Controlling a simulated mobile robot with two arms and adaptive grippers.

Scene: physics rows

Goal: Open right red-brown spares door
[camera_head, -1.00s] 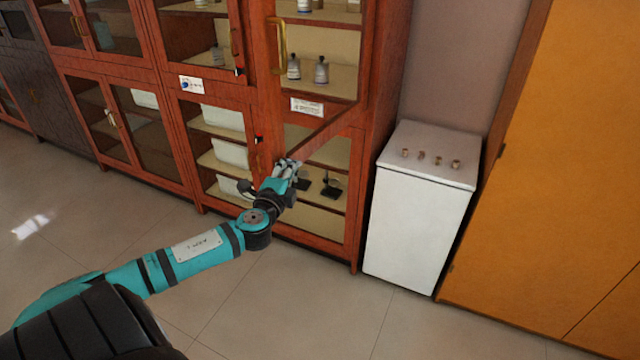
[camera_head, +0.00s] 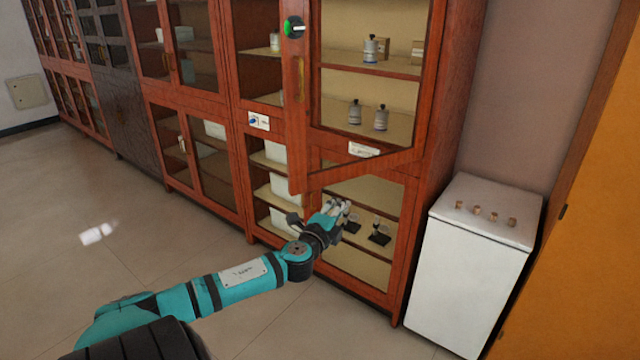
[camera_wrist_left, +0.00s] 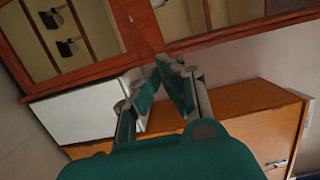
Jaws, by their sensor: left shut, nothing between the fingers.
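The red-brown cabinet has glazed doors. Its upper right door (camera_head: 302,140) stands ajar, its free left edge swung out from the cabinet front, hinged at the right. A brass handle (camera_head: 299,80) and a round green-and-black fitting (camera_head: 293,27) are on its left stile. A white label (camera_head: 363,149) shows behind the glass; its text is unreadable. My left gripper (camera_head: 336,207) is shut and empty, just below the door's lower edge, in front of the lower right door; contact cannot be told. My right gripper is not in view.
A white cabinet (camera_head: 465,265) with several small knobs on top stands right of the red-brown cabinet. An orange-brown cupboard (camera_head: 580,230) is at far right. Bottles stand on the shelves. The floor (camera_head: 190,235) in front is clear.

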